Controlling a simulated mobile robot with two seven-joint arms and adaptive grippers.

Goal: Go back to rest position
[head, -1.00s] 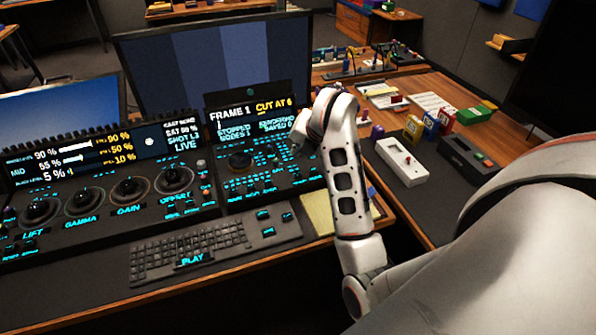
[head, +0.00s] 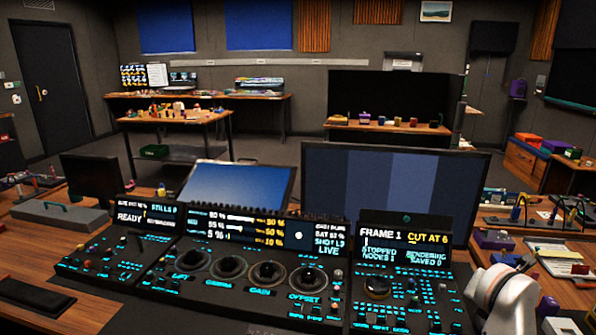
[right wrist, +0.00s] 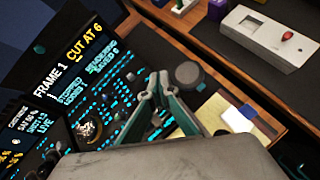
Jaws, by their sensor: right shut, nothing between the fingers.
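The trackball panel (head: 395,310) stands at the lower right of the head view, with a dark round ball (head: 377,287) among lit cyan keys. Its screen reads "FRAME 1" and "CUT AT 6", with "STOPPED" below. My right arm shows only as a white link at the lower right of the head view. My right gripper (right wrist: 158,80) shows in the right wrist view, shut and empty, over the right part of the panel. I cannot tell its height above the keys. The ball also shows in that view (right wrist: 88,130). My left gripper is not in view.
A grading panel (head: 250,280) with several round dials stands left of the trackball panel. Monitors rise behind, including a wide one (head: 395,190). A white box with a red button (right wrist: 268,38) lies on the right-hand desk. Tables stand farther back.

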